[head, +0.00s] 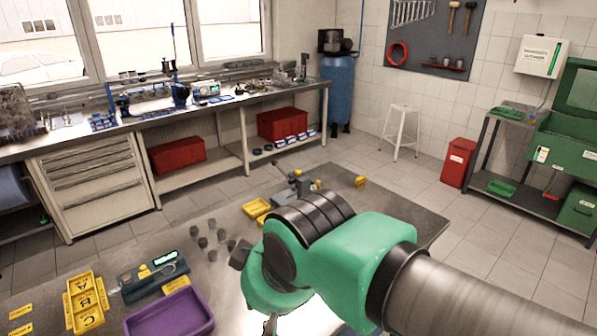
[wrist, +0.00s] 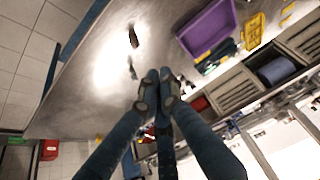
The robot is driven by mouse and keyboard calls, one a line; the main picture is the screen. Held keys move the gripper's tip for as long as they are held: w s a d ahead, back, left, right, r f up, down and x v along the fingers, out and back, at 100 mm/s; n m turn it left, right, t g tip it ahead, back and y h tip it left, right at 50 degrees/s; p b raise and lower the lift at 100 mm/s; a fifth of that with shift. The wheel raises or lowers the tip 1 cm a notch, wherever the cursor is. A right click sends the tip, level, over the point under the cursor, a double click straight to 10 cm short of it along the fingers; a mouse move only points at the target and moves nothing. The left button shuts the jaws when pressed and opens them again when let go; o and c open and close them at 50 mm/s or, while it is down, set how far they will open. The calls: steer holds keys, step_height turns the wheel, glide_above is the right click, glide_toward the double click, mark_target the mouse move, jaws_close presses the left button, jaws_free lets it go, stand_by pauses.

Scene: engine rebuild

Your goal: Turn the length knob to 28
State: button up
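In the head view, a dark grey-blue device (head: 153,275) with a small lit green display and yellow parts lies on the near table, left of my arm. A knob marked for length cannot be made out, and no scale number is readable. In the wrist view, the device (wrist: 215,56) shows beside the purple tray, up and to the right of my gripper. In the head view my green arm hides most of the gripper.
A purple tray (head: 170,316), a yellow lettered tray (head: 85,303) and several small dark cylinders (head: 203,242) are on the near table (head: 395,205). A small grey fixture (head: 300,183) stands at its far side. The back workbench (head: 150,117) holds tools and instruments.

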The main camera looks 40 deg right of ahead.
steer(key=o, duration=0.8)
steer(key=shift+w+r, duration=0.15)
steer(key=shift+r, duration=0.1)
steer(key=shift+c, duration=0.2)
steer(key=w+d+r+m+g+p, duration=0.1)
steer(key=w+d+r+m+p, duration=0.3)
steer(key=w, duration=0.4)
steer(key=w+d+r+m+p, duration=0.2)
steer(key=w+d+r+p, duration=0.2)
steer(key=w+r, duration=0.35)
steer(key=w+d+r+m+g+p, duration=0.15)
steer(key=w+d+r+p, duration=0.25)
steer(key=w, duration=0.4)
steer(key=w+d+m+g+p, duration=0.1)
steer(key=w+d+m+p, duration=0.65)
steer(key=w+d, duration=0.65)
steer(key=w+d+f+m+p, duration=0.2)
steer(key=w+d+f+p, duration=0.1)
steer(key=d, duration=0.4)
steer(key=w+d+f+m+g+p, duration=0.1)
steer(key=w+d+f+m+p, duration=0.2)
steer(key=d, duration=0.5)
steer(key=w+d+f+m+g+p, duration=0.1)
steer(key=w+d+f+m+p, duration=0.1)
steer(key=d+f+p, duration=0.3)
steer(key=w+d+f, duration=0.1)
steer(key=d, duration=0.2)
steer(key=shift+w+d+f+m, duration=0.15)
steer(key=shift+d+m, duration=0.1)
steer(key=shift+m, duration=0.05)
